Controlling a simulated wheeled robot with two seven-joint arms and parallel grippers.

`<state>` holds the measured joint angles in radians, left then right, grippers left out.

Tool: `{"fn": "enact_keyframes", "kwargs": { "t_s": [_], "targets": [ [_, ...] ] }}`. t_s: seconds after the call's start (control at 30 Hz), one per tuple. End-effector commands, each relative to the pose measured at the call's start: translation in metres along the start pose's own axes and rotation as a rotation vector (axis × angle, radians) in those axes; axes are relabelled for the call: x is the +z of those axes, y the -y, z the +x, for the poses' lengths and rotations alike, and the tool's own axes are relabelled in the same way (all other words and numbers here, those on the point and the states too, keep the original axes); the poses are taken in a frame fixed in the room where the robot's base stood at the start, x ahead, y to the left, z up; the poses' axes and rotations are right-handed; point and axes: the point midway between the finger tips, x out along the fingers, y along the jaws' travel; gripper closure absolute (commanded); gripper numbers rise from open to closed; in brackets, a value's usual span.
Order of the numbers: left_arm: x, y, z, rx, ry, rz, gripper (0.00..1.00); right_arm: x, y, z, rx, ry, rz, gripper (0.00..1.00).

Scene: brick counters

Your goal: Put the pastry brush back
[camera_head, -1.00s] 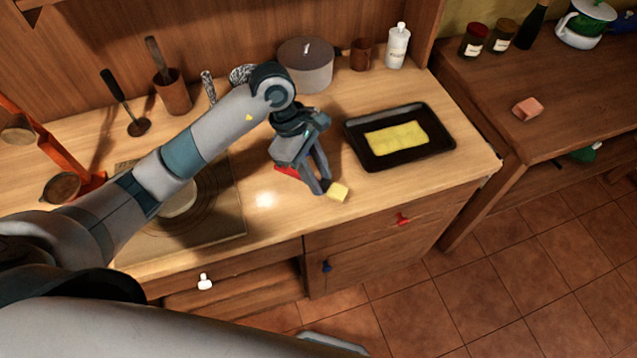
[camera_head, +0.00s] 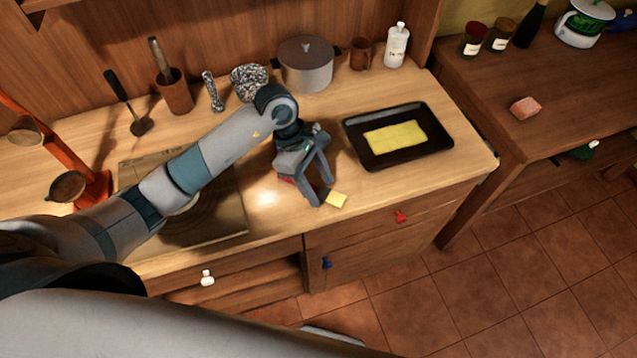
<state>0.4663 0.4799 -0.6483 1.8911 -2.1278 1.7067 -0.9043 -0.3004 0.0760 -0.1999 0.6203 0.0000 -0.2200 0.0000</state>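The pastry brush (camera_head: 337,200) shows as a pale yellow head near the counter's front edge. A bit of red beside the fingers (camera_head: 285,180) seems to be its handle, mostly hidden. My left gripper (camera_head: 320,194) points down at the brush, with its fingertips close together around the part just behind the yellow head. It appears shut on the brush, held at or just above the counter; the exact gap cannot be told. My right gripper is out of view.
A black tray (camera_head: 439,147) with a yellow sheet lies right of the gripper. An orange stand (camera_head: 62,145) is at left. Clear counter surrounds the gripper.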

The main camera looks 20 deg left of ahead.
Motion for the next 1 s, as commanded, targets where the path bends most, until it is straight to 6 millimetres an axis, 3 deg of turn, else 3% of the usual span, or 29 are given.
{"fn": "enact_keyframes", "kwargs": {
  "t_s": [0.47,0.67,1.0],
  "targets": [
    [0.000,-0.001,-0.005,0.002,0.000,0.001,0.53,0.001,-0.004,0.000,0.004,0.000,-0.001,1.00],
    [-0.001,-0.001,-0.028,0.005,-0.002,0.004,0.53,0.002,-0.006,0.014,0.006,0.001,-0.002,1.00],
    [-0.001,-0.002,-0.088,0.005,-0.001,0.002,0.53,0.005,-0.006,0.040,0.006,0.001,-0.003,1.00]
  ]
}}
